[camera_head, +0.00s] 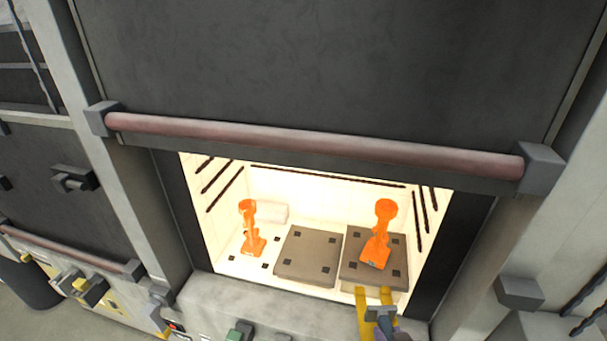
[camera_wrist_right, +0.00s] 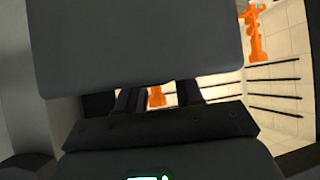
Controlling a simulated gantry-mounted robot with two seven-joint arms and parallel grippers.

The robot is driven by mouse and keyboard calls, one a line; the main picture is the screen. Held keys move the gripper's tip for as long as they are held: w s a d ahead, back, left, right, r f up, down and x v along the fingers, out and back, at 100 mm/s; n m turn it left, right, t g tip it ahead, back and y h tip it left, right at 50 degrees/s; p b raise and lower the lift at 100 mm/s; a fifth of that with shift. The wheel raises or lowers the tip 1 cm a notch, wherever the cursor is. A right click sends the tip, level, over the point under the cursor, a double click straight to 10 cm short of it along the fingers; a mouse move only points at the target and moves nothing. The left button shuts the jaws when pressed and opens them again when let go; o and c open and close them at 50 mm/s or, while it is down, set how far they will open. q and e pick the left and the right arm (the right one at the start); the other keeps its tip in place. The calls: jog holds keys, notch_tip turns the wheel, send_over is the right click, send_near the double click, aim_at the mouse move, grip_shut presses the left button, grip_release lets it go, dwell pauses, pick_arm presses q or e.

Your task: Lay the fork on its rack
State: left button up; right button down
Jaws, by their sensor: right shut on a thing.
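The yellow fork (camera_head: 362,316) is at the bottom right of the head view, at the front of the lit furnace chamber. Its two tines point inward, close to the front of the right grey plate (camera_head: 345,274); I cannot tell whether they are under it. My right gripper (camera_head: 383,324) is shut on the fork, partly cut off by the picture's edge. In the right wrist view a large grey shape hides most of the space between the fingers (camera_wrist_right: 160,98). I cannot make out the fork's rack for certain. My left gripper is not in view.
An orange shell (camera_head: 382,226) stands on the right plate, and another (camera_head: 249,228) stands at the chamber's left. The middle plate (camera_head: 308,254) is bare. The raised door's handle bar (camera_head: 310,142) spans above the opening. A grey sill (camera_head: 235,305) runs in front.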

jog(key=shift+w+d+f+p, duration=0.25)
jog(key=shift+d+f, duration=0.1)
jog(key=shift+d, duration=0.25)
jog(key=shift+w+d+f+p, duration=0.1)
jog(key=shift+d+f+p, duration=0.2)
jog(key=shift+d, duration=0.25)
